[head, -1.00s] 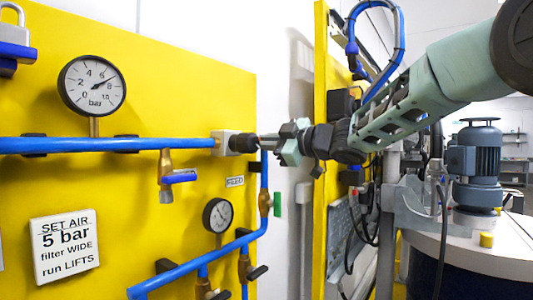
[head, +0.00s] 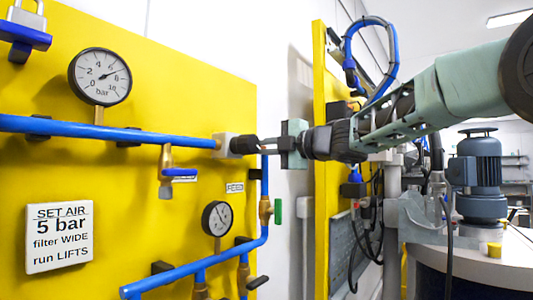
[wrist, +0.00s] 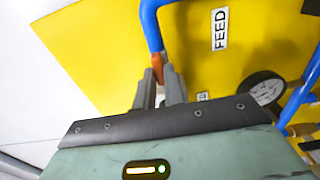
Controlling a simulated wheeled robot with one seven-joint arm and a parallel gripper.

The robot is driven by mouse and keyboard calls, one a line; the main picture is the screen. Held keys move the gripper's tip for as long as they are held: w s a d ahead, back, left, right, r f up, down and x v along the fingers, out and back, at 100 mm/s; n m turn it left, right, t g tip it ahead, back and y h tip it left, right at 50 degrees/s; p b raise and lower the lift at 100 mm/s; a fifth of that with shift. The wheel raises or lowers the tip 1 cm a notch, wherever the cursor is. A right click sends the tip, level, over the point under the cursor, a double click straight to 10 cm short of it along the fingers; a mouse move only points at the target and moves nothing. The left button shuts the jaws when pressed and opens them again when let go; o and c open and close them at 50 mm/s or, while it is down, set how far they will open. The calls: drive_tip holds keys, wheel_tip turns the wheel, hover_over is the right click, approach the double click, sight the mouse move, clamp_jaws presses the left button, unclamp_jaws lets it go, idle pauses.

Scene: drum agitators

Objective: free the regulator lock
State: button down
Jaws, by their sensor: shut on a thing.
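The regulator is a pale block (head: 222,146) on the blue pipe, with a black knob (head: 243,145) on its right side. My gripper (head: 258,146) comes from the right in the head view, its fingers shut on the knob. In the wrist view the two grey fingers (wrist: 161,83) are close together. An orange-brown piece (wrist: 157,66) shows at their tips, against the blue pipe; I cannot tell whether it is touched. The knob is largely hidden there. The lock's state cannot be read.
A large gauge (head: 100,76) and a smaller gauge (head: 217,218) are on the yellow panel (head: 150,75). A blue-handled valve (head: 177,173) hangs left of the regulator. A sign (head: 59,237) reads "SET AIR 5 bar". A motor (head: 478,175) stands at right.

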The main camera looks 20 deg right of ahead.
drive_tip(key=shift+n, duration=0.3)
drive_tip(key=c, duration=1.5)
unclamp_jaws()
drive_tip(key=b+v, duration=0.3)
drive_tip(key=v, duration=1.4)
drive_tip(key=shift+s+d, duration=0.15)
